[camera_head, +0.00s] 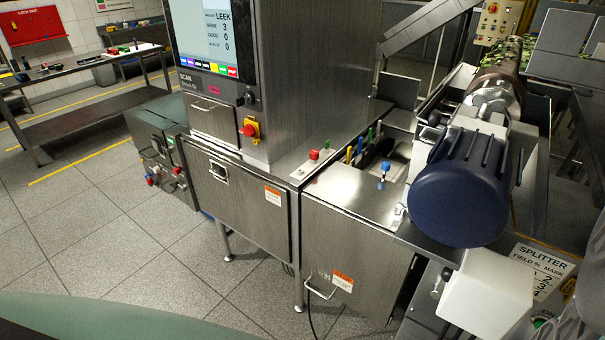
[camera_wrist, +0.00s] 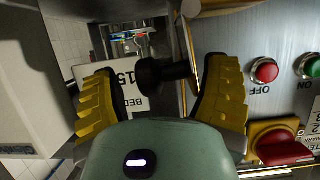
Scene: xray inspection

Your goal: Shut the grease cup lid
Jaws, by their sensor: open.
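My gripper (camera_wrist: 158,82) shows in the wrist view with its two ribbed yellow fingers spread wide apart; it is open. A black round knob on a short stem (camera_wrist: 161,75) shows between the fingers, and nothing is seen gripped. I cannot tell whether the knob is in reach or belongs to the grease cup. I cannot make out the grease cup or its lid for sure in either view. The gripper is not clearly seen in the head view.
A panel with a red OFF button (camera_wrist: 265,71), a green ON button (camera_wrist: 310,66) and a red switch (camera_wrist: 285,147) is close on the right. A blue motor (camera_head: 459,204) juts out above a steel cabinet (camera_head: 357,235). Tiled floor (camera_head: 110,230) is clear at left.

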